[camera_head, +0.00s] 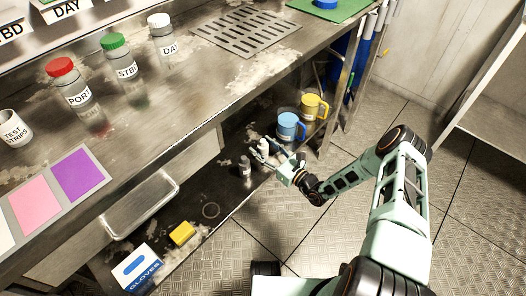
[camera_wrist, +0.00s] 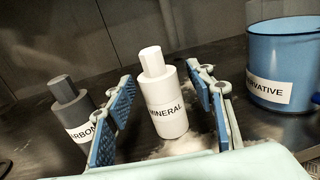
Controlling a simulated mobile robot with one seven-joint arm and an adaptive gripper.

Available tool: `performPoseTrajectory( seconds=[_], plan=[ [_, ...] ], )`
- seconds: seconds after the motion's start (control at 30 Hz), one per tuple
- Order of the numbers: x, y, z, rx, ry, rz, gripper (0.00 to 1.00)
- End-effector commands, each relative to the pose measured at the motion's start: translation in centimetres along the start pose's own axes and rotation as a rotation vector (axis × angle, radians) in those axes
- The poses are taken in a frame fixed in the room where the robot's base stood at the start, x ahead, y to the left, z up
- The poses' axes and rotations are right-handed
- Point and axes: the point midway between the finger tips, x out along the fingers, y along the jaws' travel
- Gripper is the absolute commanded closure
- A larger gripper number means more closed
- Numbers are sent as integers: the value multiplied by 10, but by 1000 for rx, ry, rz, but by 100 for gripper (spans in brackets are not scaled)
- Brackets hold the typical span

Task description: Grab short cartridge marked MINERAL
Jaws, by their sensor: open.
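The short white cartridge marked MINERAL (camera_wrist: 163,97) stands on the dark lower shelf, in the middle of the wrist view. My gripper (camera_wrist: 162,100) is open, with one blue-padded finger on each side of the cartridge. A gap shows between each finger and the cartridge. In the head view my gripper (camera_head: 279,163) reaches in over the lower shelf below the bench. There the white cartridge (camera_head: 263,147) shows at the gripper's end, small and partly hidden.
A grey cartridge labelled CARBON (camera_wrist: 72,110) stands close left of the left finger. A blue container (camera_wrist: 283,65) stands to the right. In the head view, blue (camera_head: 290,127) and yellow (camera_head: 313,107) jugs stand beyond my gripper. The bench top (camera_head: 215,100) overhangs the shelf.

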Motion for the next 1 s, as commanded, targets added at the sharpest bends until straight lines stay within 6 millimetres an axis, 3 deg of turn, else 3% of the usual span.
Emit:
performPoseTrajectory(
  seconds=[0.1,0.57,0.83,1.0],
  plan=[
    [0,0,0,0,0,0,50],
    [-1,0,0,0,0,0,100],
    [0,0,2,0,-1,0,100],
    [0,-1,15,0,-1,-1,100]
  ],
)
